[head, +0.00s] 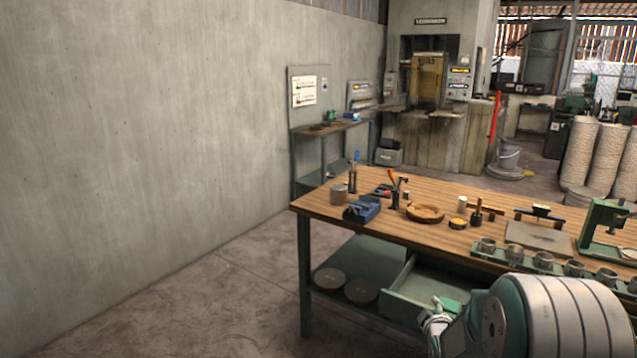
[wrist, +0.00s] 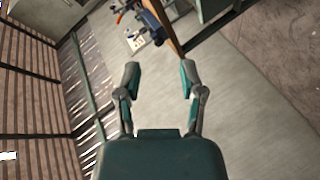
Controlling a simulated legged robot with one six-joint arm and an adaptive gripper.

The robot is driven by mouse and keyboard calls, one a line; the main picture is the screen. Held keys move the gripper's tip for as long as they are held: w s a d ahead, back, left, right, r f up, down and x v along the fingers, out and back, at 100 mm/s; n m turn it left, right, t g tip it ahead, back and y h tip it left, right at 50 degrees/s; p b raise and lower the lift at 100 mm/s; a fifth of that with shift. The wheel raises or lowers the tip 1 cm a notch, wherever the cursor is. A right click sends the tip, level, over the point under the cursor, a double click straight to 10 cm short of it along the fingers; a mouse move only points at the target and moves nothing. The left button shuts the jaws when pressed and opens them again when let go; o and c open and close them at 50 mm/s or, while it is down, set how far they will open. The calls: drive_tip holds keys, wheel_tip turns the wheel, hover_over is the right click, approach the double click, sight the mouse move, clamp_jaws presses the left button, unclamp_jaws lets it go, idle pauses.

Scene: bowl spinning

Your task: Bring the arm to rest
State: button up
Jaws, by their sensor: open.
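My gripper (wrist: 159,79) shows in the wrist view with its two grey and teal fingers spread apart. Nothing is between them. Beyond the fingers lies a plain pale grey surface, with no object touching them. In the head view, my arm (head: 550,318) fills the lower right corner, in front of the workbench (head: 390,222). A small pale metal part of it shows at its left side, but I cannot make out the fingertips there.
The bench holds a blue vise (head: 362,210), a wooden bowl (head: 425,213), a row of metal cups (head: 541,261) and a green press (head: 606,225). A green drawer (head: 432,290) stands open below. Concrete floor (head: 200,310) at left is clear, up to a grey wall (head: 150,130).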

drive_tip(key=s+a+r+m+g+y, duration=0.1)
drive_tip(key=s+a+r+m+g, duration=0.45)
drive_tip(key=s+r, duration=0.8)
drive_tip(key=s+a+m+g, duration=0.1)
drive_tip(key=s+a+m, duration=0.1)
drive_tip(key=s, duration=0.9)
drive_tip(key=s+a+m+g+y, duration=0.1)
drive_tip(key=s+a+m+g, duration=0.1)
drive_tip(key=s, duration=0.9)
drive_tip(key=shift+s+a+m, duration=0.3)
drive_tip(key=shift+a+m, duration=0.15)
drive_tip(key=shift+a, duration=0.7)
